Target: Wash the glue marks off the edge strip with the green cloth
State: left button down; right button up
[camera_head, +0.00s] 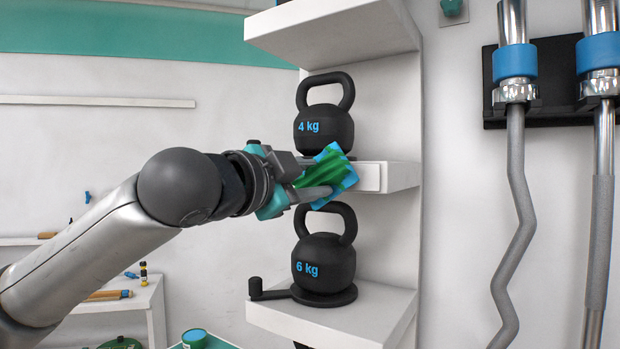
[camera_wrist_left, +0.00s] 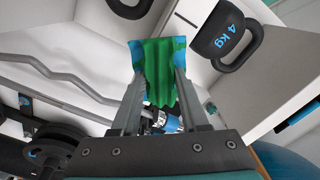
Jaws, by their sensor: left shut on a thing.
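The green cloth (camera_head: 326,178), with blue patches, is held between the fingers of my left gripper (camera_head: 318,176). In the left wrist view the cloth (camera_wrist_left: 158,75) hangs in folds between the two fingers. My left gripper is shut on it at the front of the middle shelf. The edge strip (camera_head: 370,177) shows as a pale band along that shelf's front, right of the cloth; its left part is hidden by cloth and gripper. I cannot tell whether the cloth touches the strip. No glue marks can be made out. My right gripper is not in view.
A 4 kg kettlebell (camera_head: 324,125) stands on the middle shelf just above my gripper. A 6 kg kettlebell (camera_head: 323,262) stands on the lower shelf (camera_head: 385,312) just below. Metal bars (camera_head: 513,200) hang in a wall rack at right. Open wall lies between shelf and bars.

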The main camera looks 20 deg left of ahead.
aim_at(343, 178)
pick_arm(q)
jog(key=shift+p+x, duration=0.4)
jog(key=shift+x, duration=0.5)
jog(key=shift+s+d, duration=0.3)
jog(key=shift+d, duration=0.5)
jog(key=shift+s+d, duration=0.3)
jog(key=shift+d, duration=0.5)
jog(key=shift+s+d+p, duration=0.2)
jog(key=shift+d+p, duration=0.05)
jog(key=shift+d, duration=0.55)
jog(key=shift+s+d+p, duration=0.15)
jog(key=shift+d+p, duration=0.1)
jog(key=shift+d, duration=0.55)
jog(key=shift+a, duration=0.1)
jog(key=shift+w+a+p, duration=0.3)
jog(key=shift+a, duration=0.75)
jog(key=shift+w+a+p, duration=0.3)
jog(key=shift+a+p, duration=0.05)
jog(key=shift+a, duration=0.7)
jog(key=shift+w+a+p, duration=0.3)
jog(key=shift+w+a, duration=0.05)
jog(key=shift+a, duration=0.7)
